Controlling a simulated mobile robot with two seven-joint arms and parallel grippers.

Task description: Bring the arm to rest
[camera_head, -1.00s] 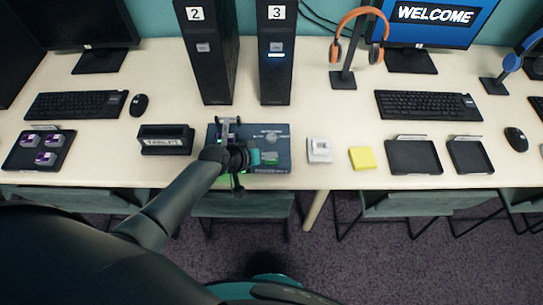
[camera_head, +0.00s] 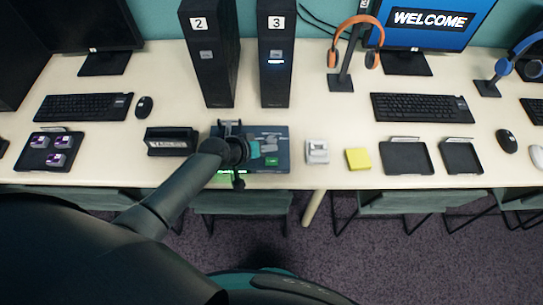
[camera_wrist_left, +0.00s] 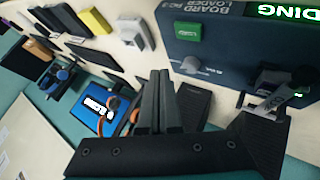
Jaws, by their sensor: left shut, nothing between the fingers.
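My left arm reaches in from the lower left in the head view, and its gripper (camera_head: 241,151) is over the dark board loader (camera_head: 280,138). In the left wrist view the two fingers of my left gripper (camera_wrist_left: 163,78) lie together with nothing between them. The loader also shows in this view (camera_wrist_left: 215,62), with its label, a green part, a grey knob and a lit green display cut off at the edge. The fingers appear apart from it, though the gap is hard to judge. My right gripper is in neither view.
Dark towers marked 2 (camera_head: 208,75) and 3 (camera_head: 274,70) stand behind the loader. A black labelled holder (camera_head: 170,150) is at its left; a white device (camera_head: 317,151) and yellow block (camera_head: 358,158) are at its right. An orange headset (camera_head: 343,25) hangs on a stand.

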